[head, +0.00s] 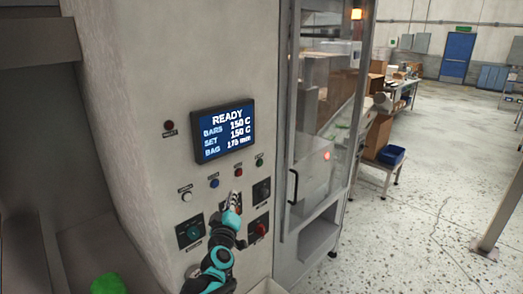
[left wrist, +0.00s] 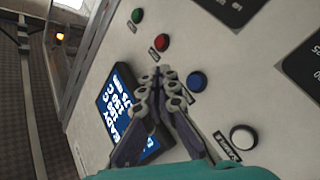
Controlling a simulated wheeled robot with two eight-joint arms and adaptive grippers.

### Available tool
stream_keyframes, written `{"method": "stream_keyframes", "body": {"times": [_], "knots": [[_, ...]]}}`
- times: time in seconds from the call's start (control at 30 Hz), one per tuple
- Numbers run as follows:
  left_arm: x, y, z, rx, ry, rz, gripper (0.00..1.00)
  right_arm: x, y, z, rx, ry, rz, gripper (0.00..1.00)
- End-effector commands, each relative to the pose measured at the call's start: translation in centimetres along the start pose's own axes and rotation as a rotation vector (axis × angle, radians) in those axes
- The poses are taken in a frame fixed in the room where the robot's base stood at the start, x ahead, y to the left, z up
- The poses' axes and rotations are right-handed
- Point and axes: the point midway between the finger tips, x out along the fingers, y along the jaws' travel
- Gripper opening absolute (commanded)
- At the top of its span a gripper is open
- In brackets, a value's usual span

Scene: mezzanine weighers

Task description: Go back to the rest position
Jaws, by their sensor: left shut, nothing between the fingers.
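My left gripper (head: 234,199) is shut and empty in front of the machine's control panel, just below the small buttons. In the left wrist view the gripper (left wrist: 160,72) has its fingertips together, near the red button (left wrist: 162,41) and the blue button (left wrist: 196,82). I cannot tell whether the tips touch the panel. The screen (head: 223,130) above reads READY, with bars at 150 C, set 150 C and bag 175 mm or similar. My right gripper is not in view.
The pale machine housing (head: 130,120) is close in front. A glazed cabinet door (head: 320,130) with a handle stands to its right. A blue bin (head: 391,155) sits on a low stand farther right. Speckled floor (head: 400,235) is open at the right, before a post.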

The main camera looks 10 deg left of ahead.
Motion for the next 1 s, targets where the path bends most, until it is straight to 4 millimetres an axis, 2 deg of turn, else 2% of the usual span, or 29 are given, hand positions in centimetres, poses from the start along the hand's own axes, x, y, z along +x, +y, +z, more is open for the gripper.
{"method": "stream_keyframes", "body": {"times": [0.17, 0.27, 0.33, 0.47, 0.5, 0.6, 0.7, 0.83, 1.0], "knots": [[-4.6, 0.8, 3.4, 0.142, -0.175, 0.037, 0.00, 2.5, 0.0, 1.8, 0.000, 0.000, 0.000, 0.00], [-9.1, 0.0, 6.4, 0.263, -0.328, 0.038, 0.00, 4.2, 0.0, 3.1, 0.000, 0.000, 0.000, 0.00], [-12.7, -1.4, 8.5, 0.350, -0.437, 0.022, 0.00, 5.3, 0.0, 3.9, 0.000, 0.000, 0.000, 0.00], [-19.9, -5.9, 12.0, 0.503, -0.631, -0.048, 0.00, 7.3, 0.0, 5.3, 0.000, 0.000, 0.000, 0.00], [-22.2, -7.6, 12.9, 0.549, -0.688, -0.079, 0.00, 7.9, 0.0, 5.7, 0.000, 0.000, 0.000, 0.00], [-27.6, -12.0, 14.5, 0.648, -0.812, -0.165, 0.00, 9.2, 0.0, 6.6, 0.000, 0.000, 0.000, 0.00], [-31.8, -15.6, 15.2, 0.721, -0.899, -0.247, 0.00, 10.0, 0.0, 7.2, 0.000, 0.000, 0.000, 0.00], [-35.0, -18.4, 15.4, 0.776, -0.963, -0.319, 0.00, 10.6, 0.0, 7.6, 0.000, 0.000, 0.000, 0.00], [-36.1, -19.3, 15.3, 0.796, -0.987, -0.349, 0.00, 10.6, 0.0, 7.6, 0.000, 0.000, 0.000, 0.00]]}}
